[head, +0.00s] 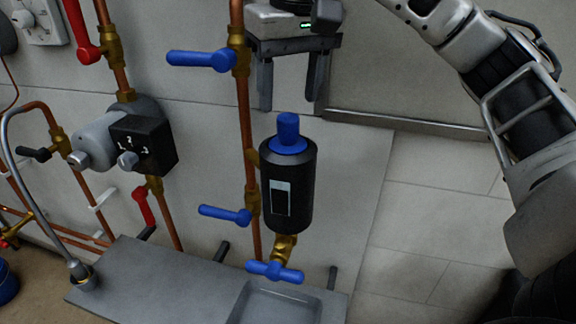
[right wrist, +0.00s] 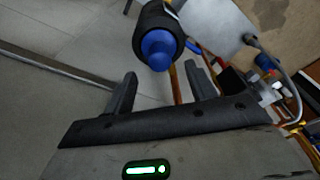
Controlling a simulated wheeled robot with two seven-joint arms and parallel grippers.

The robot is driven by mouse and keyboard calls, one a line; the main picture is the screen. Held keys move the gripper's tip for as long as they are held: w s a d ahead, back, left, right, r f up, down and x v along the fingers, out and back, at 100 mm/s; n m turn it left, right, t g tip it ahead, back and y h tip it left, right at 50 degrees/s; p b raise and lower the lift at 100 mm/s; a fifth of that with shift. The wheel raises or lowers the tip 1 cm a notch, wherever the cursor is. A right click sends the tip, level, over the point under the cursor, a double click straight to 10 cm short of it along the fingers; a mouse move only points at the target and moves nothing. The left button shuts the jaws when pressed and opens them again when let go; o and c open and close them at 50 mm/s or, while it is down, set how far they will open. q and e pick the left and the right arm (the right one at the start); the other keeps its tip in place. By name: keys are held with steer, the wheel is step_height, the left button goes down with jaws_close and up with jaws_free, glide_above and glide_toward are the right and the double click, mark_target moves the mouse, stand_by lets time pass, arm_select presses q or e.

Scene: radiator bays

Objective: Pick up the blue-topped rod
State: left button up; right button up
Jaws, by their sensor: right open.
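The blue-topped rod (head: 288,128) shows only its blue knob and collar, standing upright in the top of a black cylindrical housing (head: 300,205); any lower part is hidden inside. My right gripper (head: 291,104) is open and empty, with its two dark fingers pointing down. In the head view it appears above the blue top, apart from it. In the right wrist view the blue top (right wrist: 158,48) appears beyond the fingertips (right wrist: 161,72), roughly in line with the gap between them. My left gripper is not in either view.
A copper pipe with blue lever valves (head: 210,59) runs just left of the housing. A blue-handled valve (head: 275,271) sits under it, above a grey tray (head: 240,311). A pump with a black box (head: 143,145) is further left. The floor (head: 420,210) at right is clear.

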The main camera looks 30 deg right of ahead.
mark_target(288, 115)
steer(key=shift+w+f, duration=0.15)
steer(key=shift+f, duration=1.15)
steer(key=shift+w+f, duration=0.15)
steer(key=shift+f, duration=1.15)
jaws_close()
